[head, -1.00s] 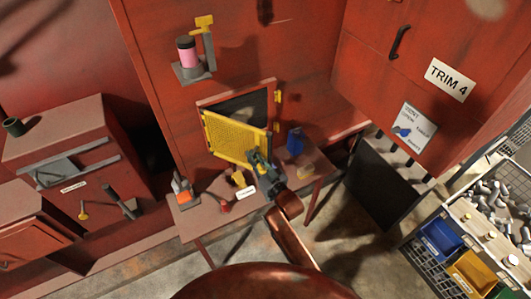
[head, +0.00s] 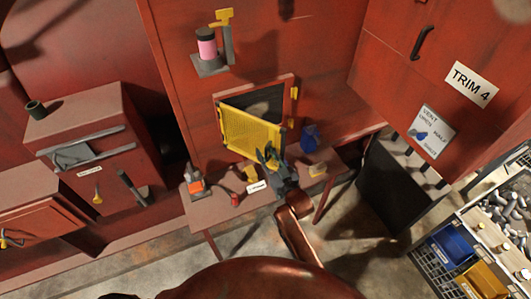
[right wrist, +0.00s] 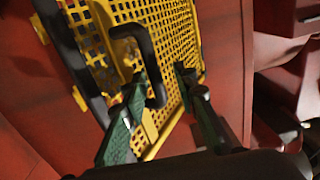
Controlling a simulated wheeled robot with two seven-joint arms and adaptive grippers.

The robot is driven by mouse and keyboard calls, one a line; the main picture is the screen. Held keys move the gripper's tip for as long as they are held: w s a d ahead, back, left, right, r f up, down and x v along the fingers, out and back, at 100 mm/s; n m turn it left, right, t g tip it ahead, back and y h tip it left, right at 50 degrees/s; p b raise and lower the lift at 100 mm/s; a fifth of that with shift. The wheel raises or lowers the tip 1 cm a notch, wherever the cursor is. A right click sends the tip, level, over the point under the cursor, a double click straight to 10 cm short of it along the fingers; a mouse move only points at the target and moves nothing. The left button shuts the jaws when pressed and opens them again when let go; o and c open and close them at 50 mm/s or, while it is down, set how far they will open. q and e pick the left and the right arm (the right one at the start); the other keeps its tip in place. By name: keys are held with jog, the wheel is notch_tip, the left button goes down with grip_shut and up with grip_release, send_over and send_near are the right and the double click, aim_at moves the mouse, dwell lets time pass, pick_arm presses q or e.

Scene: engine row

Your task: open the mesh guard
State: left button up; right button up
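The yellow mesh guard (head: 250,130) stands ajar in front of a dark opening (head: 268,102) in the red cabinet wall. Its left edge is near the frame and its right edge stands out from it. In the right wrist view the guard (right wrist: 180,30) carries a black bar handle (right wrist: 145,45). My right gripper (head: 269,156) is at the guard's lower right. In the right wrist view its two green fingers (right wrist: 162,82) are apart, with the handle's lower end between them; whether they touch it is unclear. My left gripper is not in view.
A pink cylinder (head: 207,48) is mounted above left. A dark panel (head: 390,195) and bins (head: 447,243) stand at the right.

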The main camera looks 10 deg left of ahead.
jog(key=v, duration=1.2)
